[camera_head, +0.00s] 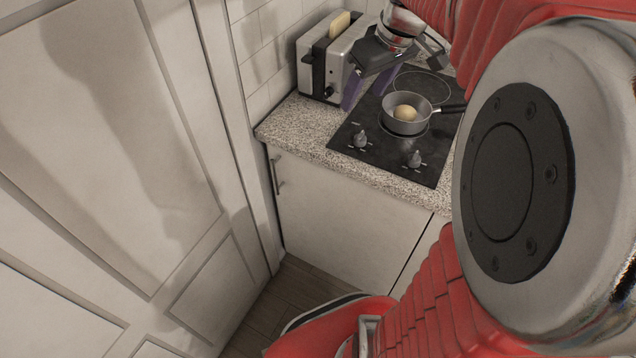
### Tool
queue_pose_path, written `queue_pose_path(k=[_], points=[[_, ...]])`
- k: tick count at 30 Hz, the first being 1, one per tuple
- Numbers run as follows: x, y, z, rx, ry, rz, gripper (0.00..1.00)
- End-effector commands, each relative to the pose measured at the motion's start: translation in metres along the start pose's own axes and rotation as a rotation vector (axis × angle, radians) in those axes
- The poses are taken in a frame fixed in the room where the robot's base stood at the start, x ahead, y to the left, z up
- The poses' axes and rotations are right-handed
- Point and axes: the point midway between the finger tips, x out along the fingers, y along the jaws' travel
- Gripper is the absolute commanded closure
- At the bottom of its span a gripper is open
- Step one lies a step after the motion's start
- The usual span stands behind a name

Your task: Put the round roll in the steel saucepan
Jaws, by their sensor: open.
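The round roll (405,113) is a small tan ball lying inside the steel saucepan (402,128). The saucepan is grey and stands upright on the black hob, with its dark handle pointing right. My gripper (366,92) is open, with purple fingers pointing down. It appears to the upper left of the saucepan, between it and the toaster, and looks empty. It is apart from the roll in the picture. The gripper's exact height above the counter is hard to tell.
A steel toaster (312,75) with a bread slice (340,24) stands at the back left of the speckled counter (290,122). The black hob (352,126) has two knobs at its front. A tall white panelled door or cabinet (100,130) fills the left. My red arm covers the right.

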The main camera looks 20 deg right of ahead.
Motion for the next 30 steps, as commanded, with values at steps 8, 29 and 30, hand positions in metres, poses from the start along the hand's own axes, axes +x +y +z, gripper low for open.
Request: queue_pose_path(k=[8,29,30], points=[[-0.015,-0.08,0.024,0.049,0.023,0.033,0.42],[-0.012,-0.2,0.121,0.181,0.137,0.06,0.42],[-0.011,-0.201,0.123,0.184,0.14,0.06,0.42]])
